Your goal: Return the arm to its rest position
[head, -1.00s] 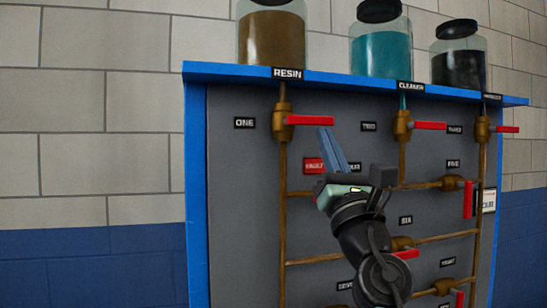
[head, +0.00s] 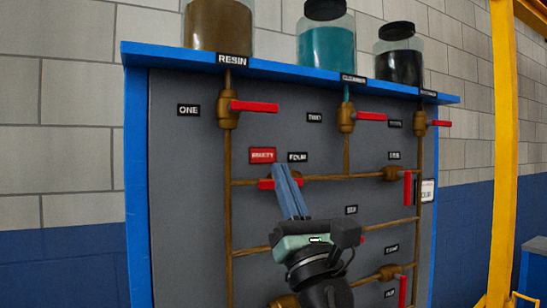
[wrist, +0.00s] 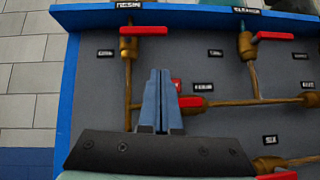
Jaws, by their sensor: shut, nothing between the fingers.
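My gripper (head: 287,190) is in front of the grey valve panel (head: 180,200), with its blue fingers pointing up and closed together, empty. In the head view its fingers cover part of the valve with the red handle (head: 266,184) beside the FOUR label (head: 298,157). In the wrist view the closed fingers (wrist: 159,85) stand left of that red handle (wrist: 190,102). I cannot tell whether they touch it. My arm comes up from the bottom of the head view.
Valve ONE (head: 252,106), the second top valve (head: 368,116) and the third top valve (head: 438,123) have sideways red handles. A right-hand valve handle (head: 407,188) hangs down. Jars of resin (head: 218,25), cleaner (head: 327,50) and black liquid (head: 399,62) stand on top. A yellow post (head: 503,150) rises at right.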

